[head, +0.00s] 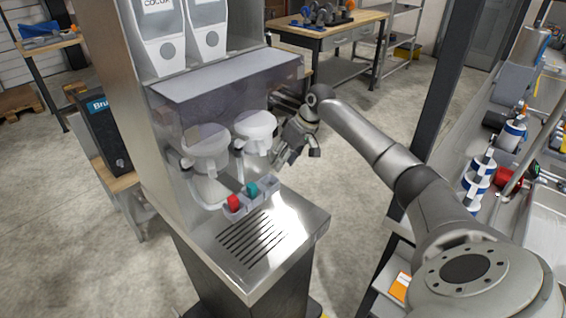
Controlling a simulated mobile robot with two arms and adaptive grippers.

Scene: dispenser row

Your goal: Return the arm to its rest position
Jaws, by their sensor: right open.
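My right arm reaches in from the lower right. Its gripper (297,146) hangs just right of the dispenser (290,208), beside the white rounded container (256,128). The gripper is open, with nothing seen between its fingers. Whether it touches the machine I cannot tell. My left gripper is not in view.
A metal counter with blue-and-white cans (475,182) stands at right. A wooden workbench (330,32) is behind. Bare floor lies between.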

